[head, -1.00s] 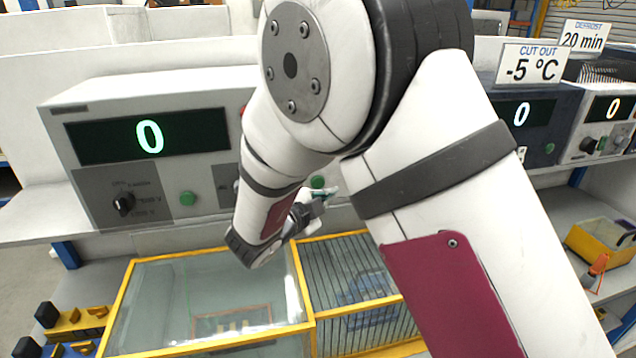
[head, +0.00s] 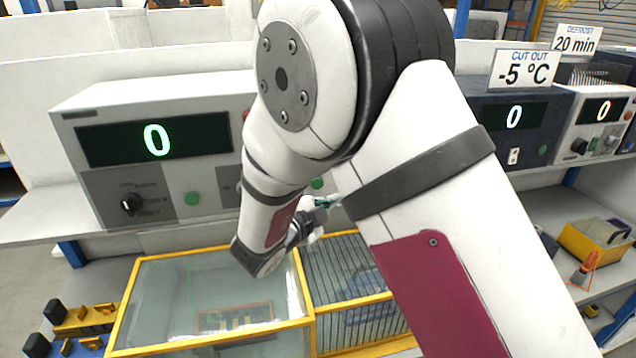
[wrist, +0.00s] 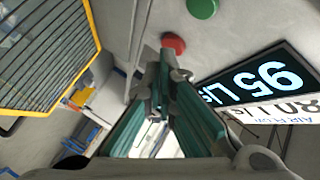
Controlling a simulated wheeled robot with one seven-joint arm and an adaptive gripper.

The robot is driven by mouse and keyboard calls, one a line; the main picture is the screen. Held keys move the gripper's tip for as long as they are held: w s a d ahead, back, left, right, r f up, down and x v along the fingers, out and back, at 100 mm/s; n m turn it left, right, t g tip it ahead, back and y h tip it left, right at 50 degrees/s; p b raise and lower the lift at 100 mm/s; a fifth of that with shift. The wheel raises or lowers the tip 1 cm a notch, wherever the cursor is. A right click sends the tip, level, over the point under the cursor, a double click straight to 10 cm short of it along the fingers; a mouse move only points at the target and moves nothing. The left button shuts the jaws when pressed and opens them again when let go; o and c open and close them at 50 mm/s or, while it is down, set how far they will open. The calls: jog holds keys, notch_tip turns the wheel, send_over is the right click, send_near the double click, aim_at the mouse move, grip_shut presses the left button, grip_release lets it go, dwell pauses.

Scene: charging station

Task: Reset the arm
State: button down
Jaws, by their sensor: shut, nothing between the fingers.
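In the head view my white arm with dark bands and maroon panels fills the middle and right. My gripper (head: 322,202) shows small and partly hidden behind the arm, in front of the consoles and above the yellow-framed case. In the wrist view my gripper (wrist: 162,72) has its green fingers brought together at the tips, with nothing between them. A red button (wrist: 173,43) and a green button (wrist: 202,8) are on the grey panel beyond the fingertips; I cannot tell how far off the panel is.
A grey console (head: 66,140) reading 0 stands at the left. A dark console (head: 535,100) and a white one (head: 585,150) stand at the right. The yellow-framed glass case (head: 125,310) lies below the arm. A yellow bin (head: 585,247) sits on the right shelf. A display (wrist: 262,80) shows in the wrist view.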

jog(key=w+r+n+y+b, duration=0.1)
jog(key=w+r+n+y, duration=0.3)
jog(key=r+y, duration=0.3)
jog(key=s+d+r+n+g+y+b, duration=0.2)
jog(key=s+d+r+n+y, duration=0.15)
jog(key=s+r+n, duration=0.3)
jog(key=s+d+f+n+g+h, duration=0.1)
jog(key=s+d+n+g, duration=0.1)
jog(key=s+d, duration=0.3)
jog(key=s+d+f+n+g+h+b, duration=0.1)
jog(key=s+d, duration=0.4)
jog(key=s, duration=0.6)
jog(key=s+d+f+n+g+h+b, duration=0.1)
jog(key=s+d+n+g, duration=0.2)
jog(key=s+d, duration=0.3)
jog(key=shift+s+f+n, duration=0.25)
jog(key=shift+s+n, duration=0.1)
jog(key=shift+s, duration=0.9)
jog(key=shift+a, duration=0.1)
